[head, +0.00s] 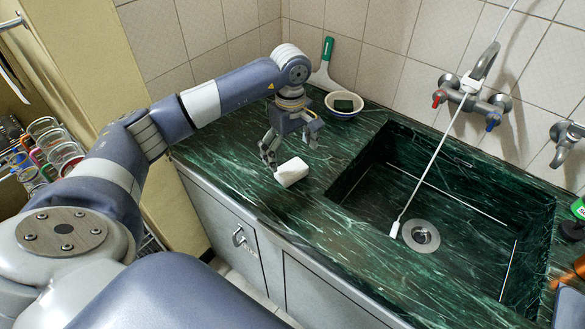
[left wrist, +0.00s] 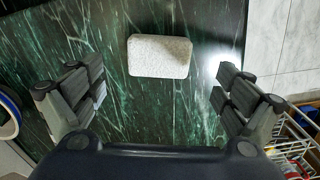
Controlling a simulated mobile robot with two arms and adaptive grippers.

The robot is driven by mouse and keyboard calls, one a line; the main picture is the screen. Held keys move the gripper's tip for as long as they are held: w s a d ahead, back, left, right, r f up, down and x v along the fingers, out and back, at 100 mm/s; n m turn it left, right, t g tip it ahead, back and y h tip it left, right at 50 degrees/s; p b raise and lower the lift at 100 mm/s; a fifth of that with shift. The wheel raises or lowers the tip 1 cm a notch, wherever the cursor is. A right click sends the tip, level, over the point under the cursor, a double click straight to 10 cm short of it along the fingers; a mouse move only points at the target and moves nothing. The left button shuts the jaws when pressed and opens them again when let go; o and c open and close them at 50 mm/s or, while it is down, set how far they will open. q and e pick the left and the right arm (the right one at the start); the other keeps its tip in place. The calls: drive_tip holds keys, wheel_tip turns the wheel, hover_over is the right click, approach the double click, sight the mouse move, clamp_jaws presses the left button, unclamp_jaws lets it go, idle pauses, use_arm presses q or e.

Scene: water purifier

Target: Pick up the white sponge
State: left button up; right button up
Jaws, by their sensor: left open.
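The white sponge (head: 291,172) lies on the green marbled counter (head: 240,173), left of the sink and near the counter's front edge. My left gripper (head: 288,152) is open just above and behind it in the head view. In the left wrist view the sponge (left wrist: 160,56) is a pale rounded block beyond the two spread fingertips, roughly centred between them. My left gripper's fingers (left wrist: 158,88) show empty, with bare counter between them. I cannot tell the exact height of the fingers over the counter. My right gripper is in neither view.
The sunken sink (head: 400,200) with a tap (head: 478,90) lies to the right. A wire rack of cups (head: 45,150) is at far left.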

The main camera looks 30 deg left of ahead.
sight(291, 168)
use_arm(q)
drive_tip(key=shift+f, duration=0.65)
wheel_tip(291, 168, down, 5)
drive_tip(key=shift+r+p, duration=0.1)
drive_tip(key=shift+p, duration=0.85)
drive_tip(key=shift+w, duration=0.1)
drive_tip(key=c, duration=1)
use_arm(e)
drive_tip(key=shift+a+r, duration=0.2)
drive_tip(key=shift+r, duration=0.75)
